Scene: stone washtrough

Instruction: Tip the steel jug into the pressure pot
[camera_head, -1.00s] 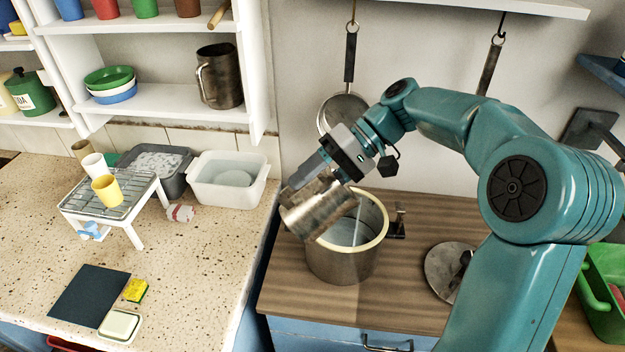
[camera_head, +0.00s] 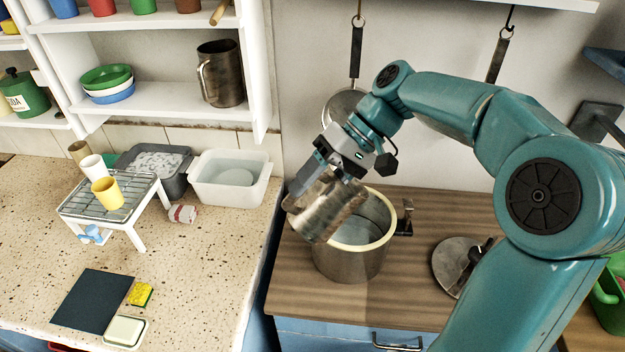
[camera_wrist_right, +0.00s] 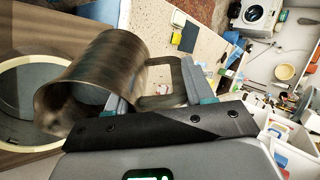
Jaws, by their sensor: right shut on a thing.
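The steel jug (camera_head: 328,207) is a worn metal cylinder, held tilted at the left rim of the pressure pot (camera_head: 352,262). My right gripper (camera_head: 318,176) is shut on the jug. In the right wrist view, the jug (camera_wrist_right: 103,75) hangs sideways with its dark open mouth facing lower left, towards the pot's pale rim (camera_wrist_right: 50,64). The right gripper (camera_wrist_right: 155,95) has its fingers at the jug's handle side there. The pot stands open on the wooden worktop; the jug hides part of its rim. No stream shows. My left gripper is not in view.
A round metal lid (camera_head: 458,268) lies right of the pot. A white basin (camera_head: 232,180) and a wire rack (camera_head: 108,197) with cups stand on the speckled counter. Another metal jug (camera_head: 220,75) is on the shelf. Pans hang on the wall behind.

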